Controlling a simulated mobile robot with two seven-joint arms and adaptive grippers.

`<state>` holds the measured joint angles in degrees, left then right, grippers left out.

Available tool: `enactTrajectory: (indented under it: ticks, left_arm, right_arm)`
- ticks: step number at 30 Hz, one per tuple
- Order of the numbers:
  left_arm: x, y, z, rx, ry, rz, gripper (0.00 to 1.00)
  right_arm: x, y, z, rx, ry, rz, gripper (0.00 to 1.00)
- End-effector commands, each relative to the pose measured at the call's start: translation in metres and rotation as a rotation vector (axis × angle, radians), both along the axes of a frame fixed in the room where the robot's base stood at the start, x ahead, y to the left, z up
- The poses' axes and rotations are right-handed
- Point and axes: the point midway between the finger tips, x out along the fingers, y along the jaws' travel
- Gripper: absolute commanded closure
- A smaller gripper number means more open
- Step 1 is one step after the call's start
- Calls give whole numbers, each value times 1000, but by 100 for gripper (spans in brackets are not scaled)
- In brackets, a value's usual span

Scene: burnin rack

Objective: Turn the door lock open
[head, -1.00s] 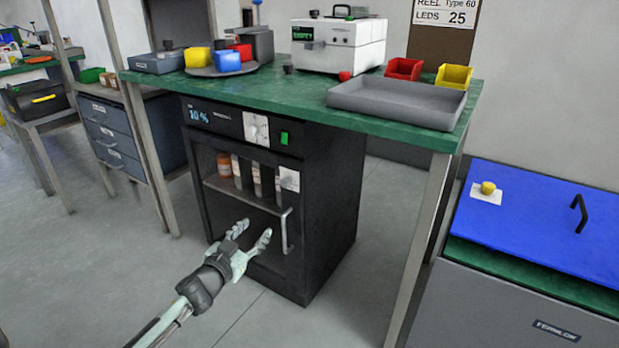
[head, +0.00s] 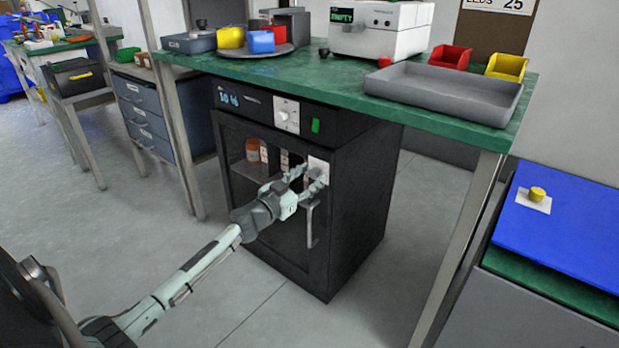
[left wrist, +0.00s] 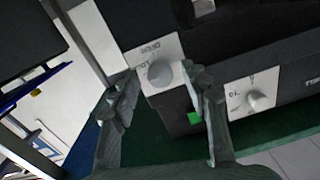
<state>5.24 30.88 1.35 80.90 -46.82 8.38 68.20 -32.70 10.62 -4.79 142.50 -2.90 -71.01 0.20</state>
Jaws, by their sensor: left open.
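The door lock is a round grey knob (left wrist: 160,74) on a white plate with small markings. In the head view the lock plate (head: 319,165) is at the upper right of the black cabinet's glass door (head: 262,195), above the vertical handle (head: 310,225). My left gripper (head: 309,179) is open in front of the plate. In the left wrist view its fingertips (left wrist: 160,84) stand on either side of the knob, with gaps visible. Whether they touch it is unclear. In the head view my fingers partly cover the knob. My right gripper is not in view.
Above the door is a panel with a white dial (head: 286,115) and a green switch (head: 316,126). The green tabletop (head: 330,85) overhangs the cabinet, and a table leg (head: 465,245) stands to the right. Bottles (head: 252,149) show behind the glass.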

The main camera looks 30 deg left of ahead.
Motion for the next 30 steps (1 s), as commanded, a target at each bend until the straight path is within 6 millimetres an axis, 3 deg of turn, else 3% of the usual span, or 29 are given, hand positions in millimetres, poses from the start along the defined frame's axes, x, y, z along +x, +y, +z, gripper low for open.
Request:
enactTrajectory:
  ticks: [6, 17, 30]
  left_arm:
    - [0, 0, 0, -1, 0, 0, 57]
    - [0, 0, 0, -1, 0, 0, 100]
    - [0, 0, 0, 92, -9, 0, 100]
  right_arm:
    - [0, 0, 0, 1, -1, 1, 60]
    - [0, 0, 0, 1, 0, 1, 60]
    - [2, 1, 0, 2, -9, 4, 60]
